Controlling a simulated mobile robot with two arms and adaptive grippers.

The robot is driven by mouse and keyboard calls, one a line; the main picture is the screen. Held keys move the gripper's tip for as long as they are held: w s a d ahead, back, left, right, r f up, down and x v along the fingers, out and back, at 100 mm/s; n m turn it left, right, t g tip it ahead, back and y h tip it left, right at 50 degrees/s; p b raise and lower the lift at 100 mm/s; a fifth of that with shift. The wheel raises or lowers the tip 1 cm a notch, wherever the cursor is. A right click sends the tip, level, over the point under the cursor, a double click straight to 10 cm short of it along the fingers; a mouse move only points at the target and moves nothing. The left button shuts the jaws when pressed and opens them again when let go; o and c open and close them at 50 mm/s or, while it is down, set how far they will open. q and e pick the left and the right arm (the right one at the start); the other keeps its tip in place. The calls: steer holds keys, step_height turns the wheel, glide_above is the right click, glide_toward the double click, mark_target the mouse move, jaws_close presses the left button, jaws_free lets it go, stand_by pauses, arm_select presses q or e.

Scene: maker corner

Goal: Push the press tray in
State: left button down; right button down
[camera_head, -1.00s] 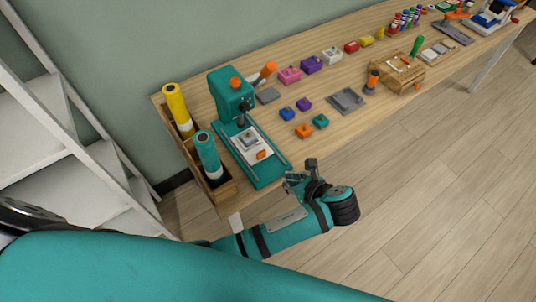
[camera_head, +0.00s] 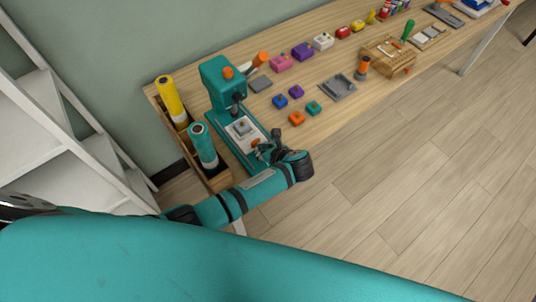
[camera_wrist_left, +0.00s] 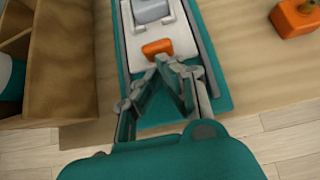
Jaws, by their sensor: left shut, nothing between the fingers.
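The teal press (camera_head: 226,88) stands at the left end of the wooden table, its head above its base. The white press tray (camera_head: 243,131) sticks out toward the table's front edge, with a grey block on it and an orange handle at its front. In the left wrist view the tray (camera_wrist_left: 160,32) and its orange handle (camera_wrist_left: 158,48) are right ahead of the fingertips. My left gripper (camera_head: 266,149) is shut and empty, its tips at or just short of the handle; I cannot tell if they touch. In the wrist view the gripper (camera_wrist_left: 166,66) points at the handle. My right gripper is not in view.
A wooden rack (camera_head: 217,182) with a yellow roll (camera_head: 174,103) and a teal roll (camera_head: 203,146) stands left of the press. Small coloured blocks (camera_head: 297,118) and a grey plate (camera_head: 337,87) lie to the right. A white shelf (camera_head: 60,130) stands at far left.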

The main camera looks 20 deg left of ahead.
mark_target(247, 138)
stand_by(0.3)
arm_select(q)
steer(key=w+a, duration=0.1)
steer(key=a, duration=0.1)
steer(key=w+a, duration=0.2)
steer(key=shift+w+p, duration=0.1)
steer(key=shift+p, duration=0.25)
steer(key=shift+r, duration=0.1)
